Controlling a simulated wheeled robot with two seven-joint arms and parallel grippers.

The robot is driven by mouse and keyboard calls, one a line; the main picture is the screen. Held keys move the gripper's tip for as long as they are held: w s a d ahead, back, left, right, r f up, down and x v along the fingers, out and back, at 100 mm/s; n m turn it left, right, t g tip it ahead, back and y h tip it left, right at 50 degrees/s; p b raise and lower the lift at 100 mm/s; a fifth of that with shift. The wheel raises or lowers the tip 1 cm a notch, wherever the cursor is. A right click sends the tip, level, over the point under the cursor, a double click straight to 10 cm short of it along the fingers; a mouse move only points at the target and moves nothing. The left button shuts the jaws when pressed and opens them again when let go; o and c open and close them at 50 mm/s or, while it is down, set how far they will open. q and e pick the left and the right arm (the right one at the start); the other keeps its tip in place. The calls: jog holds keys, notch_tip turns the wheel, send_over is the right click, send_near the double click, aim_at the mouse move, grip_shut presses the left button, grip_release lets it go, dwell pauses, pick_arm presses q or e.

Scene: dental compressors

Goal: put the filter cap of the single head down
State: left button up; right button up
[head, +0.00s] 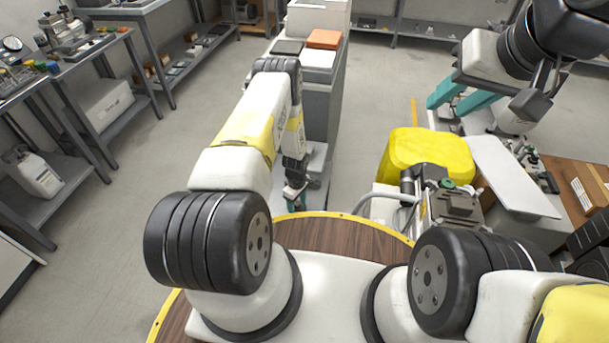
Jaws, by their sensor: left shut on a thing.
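My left gripper (295,197) points down beside the grey cabinet, low over a pale surface. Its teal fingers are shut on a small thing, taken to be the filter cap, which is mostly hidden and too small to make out. A compressor head (450,205), grey-brown with a green round part on top, stands right of the round wooden top, well to the right of my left gripper. I cannot tell if it is the single head. My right gripper (446,107) is at the upper right, its teal fingers apart, with nothing seen between them.
A yellow container (425,152) stands behind the compressor head. A white panel (512,178) and a brown box (578,190) lie to its right. The grey cabinet (322,100) carries an orange item (323,39). Metal benches (75,65) line the left. The floor (130,220) between is clear.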

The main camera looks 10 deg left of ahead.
pick_arm(q)
jog(key=o, duration=1.3)
jog(key=shift+f, duration=0.1)
notch_tip(320, 180, up, 12)
notch_tip(320, 180, up, 34)
jog(key=m+t+h, duration=0.1)
jog(key=m+t, duration=0.2)
jog(key=m, duration=0.2)
send_over(297, 203)
jog(key=s+d+r+m+t, duration=0.1)
jog(key=s+r+m, duration=0.1)
jog(key=s+r, duration=0.4)
jog(key=s+r+m, duration=0.2)
jog(key=s+r, duration=0.2)
jog(key=r, duration=0.5)
jog(key=s+r+m, duration=0.1)
jog(key=s+r, duration=0.1)
jog(key=s, duration=0.2)
jog(key=s+d+r+m+t, duration=0.1)
jog(key=s+r+m, duration=0.1)
jog(key=s, duration=0.3)
jog(key=s+r+m+t+h, duration=0.1)
jog(key=s+r, duration=0.1)
jog(key=s, duration=0.3)
jog(key=shift+s+d+m, duration=0.15)
jog(key=shift+m, duration=0.25)
